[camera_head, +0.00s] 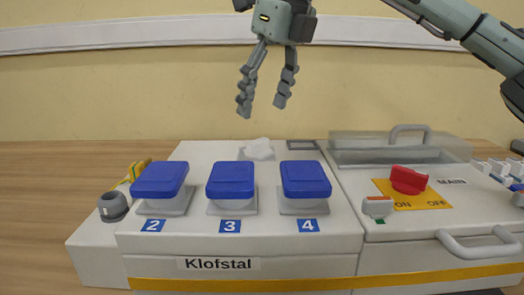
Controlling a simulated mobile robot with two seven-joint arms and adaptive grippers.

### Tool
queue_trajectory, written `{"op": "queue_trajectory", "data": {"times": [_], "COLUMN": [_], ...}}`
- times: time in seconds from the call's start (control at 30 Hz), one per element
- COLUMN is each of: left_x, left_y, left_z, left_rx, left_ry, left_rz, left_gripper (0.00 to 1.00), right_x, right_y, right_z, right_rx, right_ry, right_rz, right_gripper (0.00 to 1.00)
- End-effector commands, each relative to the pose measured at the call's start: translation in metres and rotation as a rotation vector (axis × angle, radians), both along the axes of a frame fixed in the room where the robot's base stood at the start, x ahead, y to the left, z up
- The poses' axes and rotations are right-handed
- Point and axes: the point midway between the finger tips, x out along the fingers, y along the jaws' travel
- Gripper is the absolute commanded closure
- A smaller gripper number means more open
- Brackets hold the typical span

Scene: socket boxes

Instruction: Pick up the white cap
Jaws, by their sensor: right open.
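A small white lumpy piece (259,149), apparently the white cap, sits at the back of the light grey socket box (200,234), behind the blue covers. Its exact shape is too small to tell. My right gripper (262,105) comes in from the upper right and hangs fingers down, open and empty. In the picture its fingertips are just above the white piece and apart from it. My left gripper is not in view.
Blue covers numbered 2 (160,178), 3 (231,179) and 4 (305,178) stand in front. A red switch (408,180) and a clear lid with a handle (400,150) are on the right. A grey knob-like piece (113,206) and a yellow item (136,171) are left.

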Motion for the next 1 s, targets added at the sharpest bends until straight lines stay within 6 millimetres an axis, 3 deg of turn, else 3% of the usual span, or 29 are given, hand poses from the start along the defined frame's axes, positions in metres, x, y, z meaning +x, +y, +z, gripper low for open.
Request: {"op": "queue_trajectory", "data": {"times": [0.57, 0.8, 1.0], "left_x": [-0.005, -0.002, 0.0], "left_y": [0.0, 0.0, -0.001], "left_z": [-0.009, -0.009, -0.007], "left_rx": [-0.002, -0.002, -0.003], "left_ry": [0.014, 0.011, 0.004], "left_rz": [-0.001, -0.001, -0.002], "left_gripper": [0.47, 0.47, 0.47], "right_x": [0.012, 0.013, 0.013], "right_y": [0.008, 0.009, 0.009], "right_z": [-0.068, -0.071, -0.071], "right_rx": [0.0, 0.001, 0.001], "right_ry": [0.003, 0.001, 0.001], "right_rz": [0.002, 0.002, 0.002], "right_gripper": [0.34, 0.34, 0.58]}}
